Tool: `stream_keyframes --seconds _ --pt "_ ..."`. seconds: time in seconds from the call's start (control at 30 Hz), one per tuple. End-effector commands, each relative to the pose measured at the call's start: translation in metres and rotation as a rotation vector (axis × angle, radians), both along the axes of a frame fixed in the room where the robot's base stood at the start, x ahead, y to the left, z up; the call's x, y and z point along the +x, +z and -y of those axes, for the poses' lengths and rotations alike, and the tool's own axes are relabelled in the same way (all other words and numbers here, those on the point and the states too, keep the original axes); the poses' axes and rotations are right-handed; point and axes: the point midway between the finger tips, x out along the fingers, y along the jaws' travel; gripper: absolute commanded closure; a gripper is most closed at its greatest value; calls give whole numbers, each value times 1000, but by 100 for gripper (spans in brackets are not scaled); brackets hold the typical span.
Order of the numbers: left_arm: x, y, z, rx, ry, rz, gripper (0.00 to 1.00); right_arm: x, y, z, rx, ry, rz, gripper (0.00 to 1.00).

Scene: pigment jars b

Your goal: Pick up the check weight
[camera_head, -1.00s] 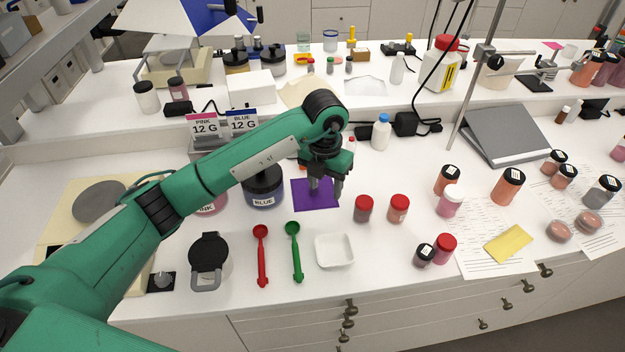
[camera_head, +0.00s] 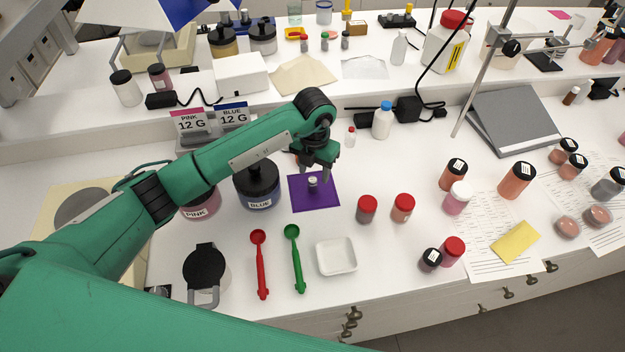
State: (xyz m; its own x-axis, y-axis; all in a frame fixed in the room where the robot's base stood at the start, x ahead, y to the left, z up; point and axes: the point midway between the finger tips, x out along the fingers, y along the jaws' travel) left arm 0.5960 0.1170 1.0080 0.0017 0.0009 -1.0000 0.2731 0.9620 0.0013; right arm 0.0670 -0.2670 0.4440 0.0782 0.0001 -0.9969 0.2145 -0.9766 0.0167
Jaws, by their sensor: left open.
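The check weight (camera_head: 312,182) is a small grey metal cylinder with a knob, standing upright on the purple mat (camera_head: 325,201). My left gripper (camera_head: 314,172) is open and points down just above and behind the weight. Its fingers look empty. I cannot tell exactly how far the fingertips are from the weight's top. My right gripper is not in view.
The blue jar (camera_head: 257,186) and pink jar (camera_head: 199,204) stand left of the mat, partly behind my arm. Red (camera_head: 260,265) and green (camera_head: 295,260) scoops and a white dish (camera_head: 336,256) lie in front. Red-lidded jars (camera_head: 367,209) stand to the right.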

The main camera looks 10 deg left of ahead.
Motion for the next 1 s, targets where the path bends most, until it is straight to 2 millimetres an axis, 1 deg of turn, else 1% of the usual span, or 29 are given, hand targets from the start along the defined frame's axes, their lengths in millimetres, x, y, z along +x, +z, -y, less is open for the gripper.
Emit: stream_keyframes --seconds 0.03,0.13,0.27,0.4,0.5,0.63,0.73,0.9,0.93,1.0 --pt "-1 -5 0 0 0 -3 51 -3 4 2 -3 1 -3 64" --pt "0 -14 0 1 0 -1 51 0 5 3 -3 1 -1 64" --pt "1 -20 -1 0 1 -1 51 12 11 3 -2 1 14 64" --pt "6 -33 -4 0 2 -3 51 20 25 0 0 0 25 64" --pt "9 -46 -6 1 2 -4 51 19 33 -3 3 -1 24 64" --pt "9 -63 -6 1 1 -2 51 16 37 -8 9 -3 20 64" --pt "10 -68 -5 -1 0 0 51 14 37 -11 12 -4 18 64" --pt "10 -69 -5 0 -1 1 51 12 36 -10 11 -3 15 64" --pt "10 -69 -6 0 -1 1 53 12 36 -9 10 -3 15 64" --pt "10 -69 -6 0 -1 1 67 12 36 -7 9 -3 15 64"
